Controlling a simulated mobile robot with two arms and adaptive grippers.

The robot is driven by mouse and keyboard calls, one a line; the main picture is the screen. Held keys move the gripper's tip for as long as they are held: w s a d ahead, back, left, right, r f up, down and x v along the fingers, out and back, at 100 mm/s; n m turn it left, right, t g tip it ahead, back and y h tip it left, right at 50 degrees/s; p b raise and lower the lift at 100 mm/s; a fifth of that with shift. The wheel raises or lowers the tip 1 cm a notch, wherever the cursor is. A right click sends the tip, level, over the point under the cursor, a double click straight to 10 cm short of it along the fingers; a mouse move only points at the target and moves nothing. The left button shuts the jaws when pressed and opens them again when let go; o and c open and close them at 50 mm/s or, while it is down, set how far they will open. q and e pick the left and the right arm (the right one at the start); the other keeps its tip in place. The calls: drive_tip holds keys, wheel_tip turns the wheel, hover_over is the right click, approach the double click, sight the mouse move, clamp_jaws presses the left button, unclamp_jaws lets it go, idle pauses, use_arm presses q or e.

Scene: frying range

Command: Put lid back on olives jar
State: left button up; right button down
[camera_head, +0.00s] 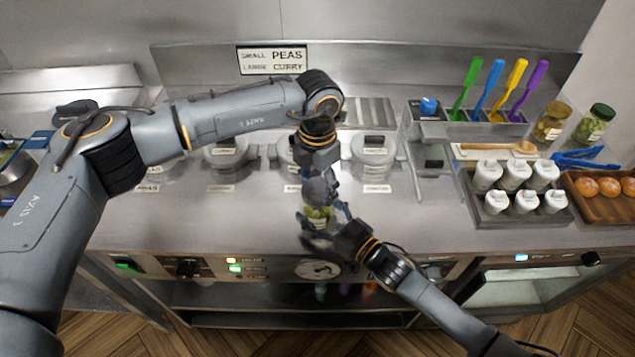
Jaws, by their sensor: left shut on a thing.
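A glass jar with yellow-green contents (318,214), which looks like the olives jar, is upright near the front edge of the steel counter, between my two grippers. My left gripper (320,193) points down over the jar's top and is shut; what it holds there, apparently the lid, is hidden by its fingers. I cannot tell whether the lid touches the rim. My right gripper (322,232) comes in from the front right, with its fingers low beside the jar. Whether they close on the jar is not clear.
Several lidded round wells (226,152) line the counter behind. At right are a tray of white shakers (510,210), a board of buns (610,205), blue tongs (585,158), a gold-lidded jar (551,124) and a green-lidded jar (595,124). The left counter front is clear.

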use_arm(q)
drive_tip(key=m, duration=1.6)
drive_tip(key=shift+m, duration=0.4)
drive_tip(key=o, duration=1.4)
drive_tip(key=shift+c, duration=0.2)
wheel_tip(320, 180, up, 12)
